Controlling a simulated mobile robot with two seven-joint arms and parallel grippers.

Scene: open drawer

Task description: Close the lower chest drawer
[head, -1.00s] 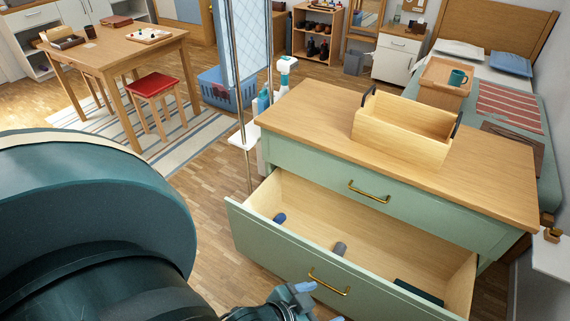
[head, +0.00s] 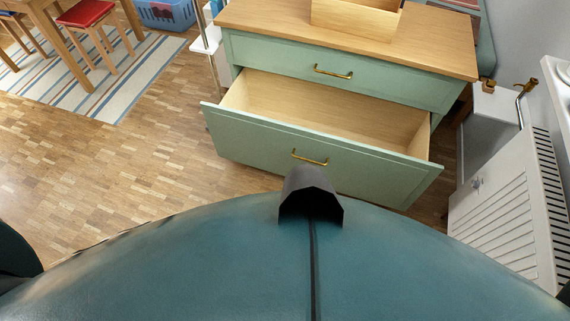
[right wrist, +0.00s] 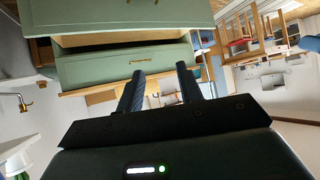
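The green chest's lower drawer (head: 250,137) stands pulled well out in the head view, with a brass handle (head: 310,158) on its front. Its front hides much of the drawer floor, and no contents show. The upper drawer (head: 385,84) is shut. In the right wrist view the chest appears upside down, with the lower drawer (right wrist: 120,18) at the top and the upper drawer (right wrist: 125,65) below it. My right gripper (right wrist: 160,68) is open and empty, its two fingers pointing towards the chest with no visible contact. My left gripper is out of view.
A wooden box (head: 355,17) stands on the chest top. A white radiator (head: 510,215) is on the right wall. A striped rug (head: 95,75) and red stool (head: 87,14) lie left. The parquet (head: 130,165) left of the chest is clear.

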